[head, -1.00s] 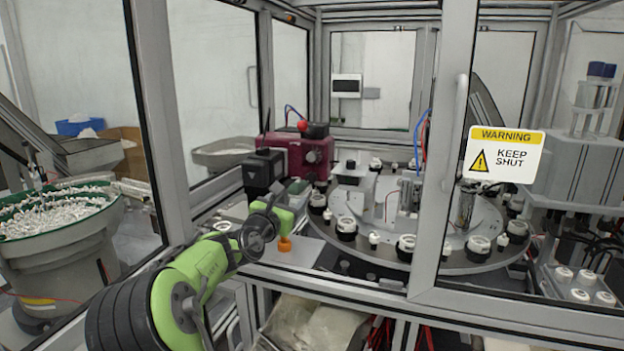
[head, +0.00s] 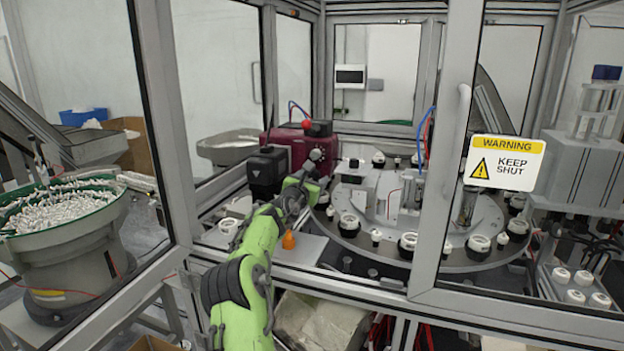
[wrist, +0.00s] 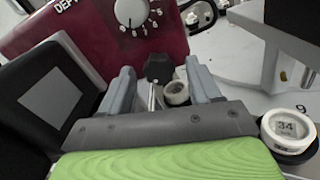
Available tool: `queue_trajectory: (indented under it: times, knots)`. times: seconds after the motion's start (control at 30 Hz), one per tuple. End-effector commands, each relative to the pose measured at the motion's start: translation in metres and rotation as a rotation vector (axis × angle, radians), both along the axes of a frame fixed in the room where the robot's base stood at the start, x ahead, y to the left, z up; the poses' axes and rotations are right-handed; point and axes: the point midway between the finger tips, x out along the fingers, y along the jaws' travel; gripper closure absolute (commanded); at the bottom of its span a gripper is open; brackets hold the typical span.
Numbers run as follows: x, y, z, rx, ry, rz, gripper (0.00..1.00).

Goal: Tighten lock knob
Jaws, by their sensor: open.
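The lock knob (wrist: 158,67) is a dark, lobed knob on a thin metal stem, in front of the maroon unit (wrist: 95,30) in the wrist view. My gripper (wrist: 160,70) is open, with one grey finger on each side of the knob in the picture. I cannot tell whether the fingers are level with it or short of it; no contact shows. In the head view my gripper (head: 312,170) is by the right end of the maroon unit (head: 298,145), and the knob is hard to make out there.
A white dial (wrist: 131,12) is on the maroon unit's face. A black box (head: 264,172) stands left of my gripper. The round turntable (head: 470,262) with several white-topped parts is to the right. The frame post (head: 447,160) and warning-signed door flank the opening.

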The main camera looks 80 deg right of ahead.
Motion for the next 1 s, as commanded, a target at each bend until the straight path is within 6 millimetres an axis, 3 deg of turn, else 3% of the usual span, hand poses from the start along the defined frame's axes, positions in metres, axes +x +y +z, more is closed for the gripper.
queue_trajectory:
  times: [0.07,0.43,0.77,1.0]
  knots:
    - [0.0002,0.0002,-0.0004,0.0,0.0,0.0,0.39]
    - [0.0002,0.0004,-0.0002,0.0,0.0,0.0,0.93]
    - [0.0003,0.0005,0.0002,-0.005,-0.054,0.0,0.93]
    - [0.0012,0.0005,0.0004,-0.019,-0.208,0.0,0.93]
